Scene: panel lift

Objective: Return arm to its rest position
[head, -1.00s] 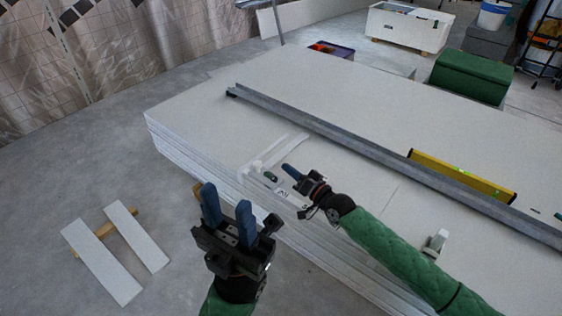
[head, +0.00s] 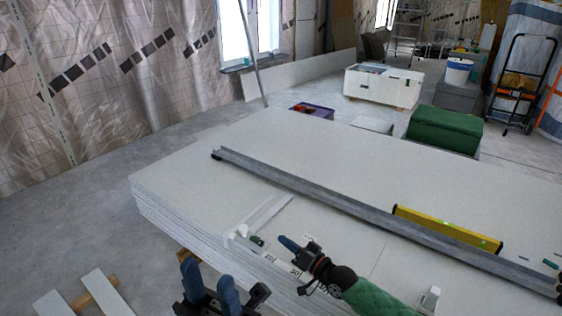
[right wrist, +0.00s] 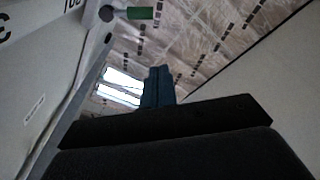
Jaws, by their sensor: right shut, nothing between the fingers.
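My left gripper (head: 207,275) is at the bottom of the head view, in front of the panel stack's near edge. Its two blue fingers are apart with nothing between them. My right gripper (head: 289,244) is over the near part of the white panel stack (head: 180,167), its blue fingers pointing left and away. It is shut and empty. Its closed fingers (right wrist: 158,86) also show in the right wrist view. Whether it touches the things below it cannot be told. My left arm is mostly out of the frame.
A long grey metal profile (head: 330,198) and a yellow level (head: 447,228) lie across the stack. A white strip (head: 268,212) lies near my right gripper. Pale boards (head: 104,292) lie on the floor at lower left. A green box (head: 444,130) stands behind the stack.

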